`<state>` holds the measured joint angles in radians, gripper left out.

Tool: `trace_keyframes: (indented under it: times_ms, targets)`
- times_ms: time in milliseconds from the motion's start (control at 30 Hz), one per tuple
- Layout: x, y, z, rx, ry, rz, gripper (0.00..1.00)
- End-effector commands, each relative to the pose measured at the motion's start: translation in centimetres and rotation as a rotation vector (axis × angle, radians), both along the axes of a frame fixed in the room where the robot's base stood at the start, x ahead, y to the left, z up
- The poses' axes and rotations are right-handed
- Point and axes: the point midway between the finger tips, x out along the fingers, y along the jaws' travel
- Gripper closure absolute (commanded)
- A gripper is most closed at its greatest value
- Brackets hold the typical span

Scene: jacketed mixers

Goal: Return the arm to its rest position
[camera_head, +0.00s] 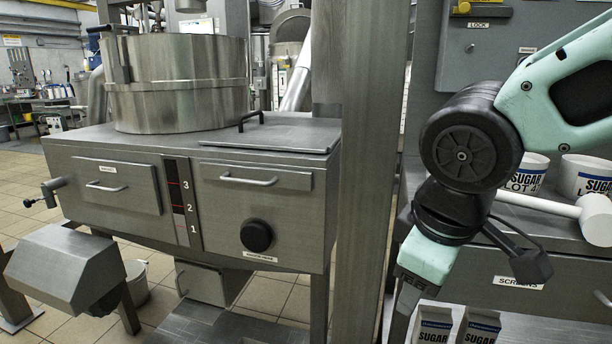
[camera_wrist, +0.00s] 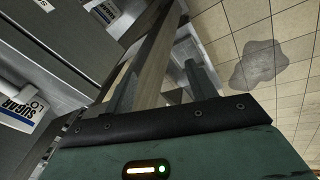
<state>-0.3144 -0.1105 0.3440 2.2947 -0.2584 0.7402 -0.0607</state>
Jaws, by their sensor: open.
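My gripper (camera_wrist: 162,82) shows in the wrist view with its two dark fingers apart and nothing held between them. In the head view my mint-green and black arm comes in from the right edge and bends downward. There the gripper (camera_head: 404,300) hangs low, beside the steel post (camera_head: 364,170) and in front of the bench on the right. Its fingertips are hard to make out against the grey metal behind.
Left of the post stands a jacketed mixer with a steel pot (camera_head: 178,85), drawers and a black knob (camera_head: 257,236). On the right, sugar containers (camera_head: 586,177) and a white mallet (camera_head: 540,205) lie on the bench; sugar cartons (camera_head: 478,327) stand below. A puddle (camera_wrist: 259,66) marks the floor.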

Motion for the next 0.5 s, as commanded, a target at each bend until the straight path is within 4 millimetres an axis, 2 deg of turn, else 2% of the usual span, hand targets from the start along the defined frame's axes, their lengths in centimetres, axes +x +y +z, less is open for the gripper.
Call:
trace_keyframes:
  times_ms: [33,100,333,367,400,500]
  targets:
    - [-2.2,0.2,-1.7,0.02,0.058,-0.023,0.44]
    - [-4.9,0.4,-3.7,0.052,0.129,-0.066,0.44]
    - [-12.9,-0.1,-8.6,0.111,0.324,-0.223,0.44]
    - [-12.4,0.1,-6.8,0.117,0.314,-0.22,0.44]
    - [-12.3,0.2,-5.8,0.117,0.311,-0.218,0.44]
    - [-12.2,0.2,-4.0,0.116,0.311,-0.217,0.44]
